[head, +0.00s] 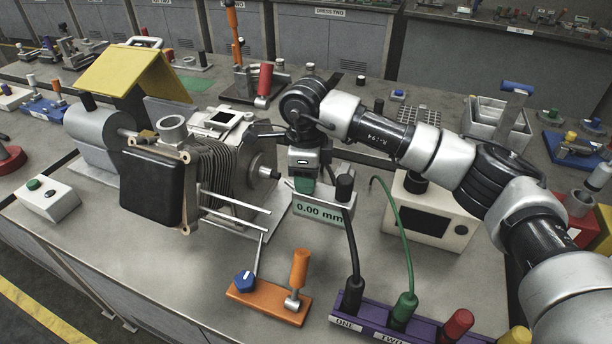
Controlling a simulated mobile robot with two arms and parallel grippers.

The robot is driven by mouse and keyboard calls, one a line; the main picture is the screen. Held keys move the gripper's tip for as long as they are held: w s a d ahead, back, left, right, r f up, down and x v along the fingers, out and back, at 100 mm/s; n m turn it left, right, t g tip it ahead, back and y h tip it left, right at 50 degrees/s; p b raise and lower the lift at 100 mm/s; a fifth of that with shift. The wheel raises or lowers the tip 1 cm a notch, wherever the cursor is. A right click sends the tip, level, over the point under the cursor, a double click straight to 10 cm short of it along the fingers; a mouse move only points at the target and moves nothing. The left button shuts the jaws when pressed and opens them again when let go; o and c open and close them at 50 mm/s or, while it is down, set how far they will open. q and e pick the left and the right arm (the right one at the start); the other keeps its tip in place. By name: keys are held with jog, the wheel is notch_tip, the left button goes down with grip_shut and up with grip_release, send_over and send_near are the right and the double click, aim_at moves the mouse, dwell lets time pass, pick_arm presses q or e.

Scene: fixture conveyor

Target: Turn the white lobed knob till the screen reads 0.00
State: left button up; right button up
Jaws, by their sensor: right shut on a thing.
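The screen (319,210) is a pale green panel on the bench. It reads 0.00 mm in dark characters. My right gripper (304,181) reaches down just above and behind the screen, near its upper left edge. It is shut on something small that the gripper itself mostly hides. I cannot make out the white lobed knob, so I cannot tell its angle; it may be what the fingers cover. A green patch shows between the fingers. My left gripper is not in view.
A finned black and grey machine (152,190) stands close left of my right gripper. An orange base (268,302) with levers and a purple socket strip (375,325) with cables lie in front. A cream box (430,222) stands at right, below my right arm.

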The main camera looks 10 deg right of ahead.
jog(key=o, duration=0.9)
notch_tip(320, 180, up, 11)
jog(key=shift+b, duration=1.05)
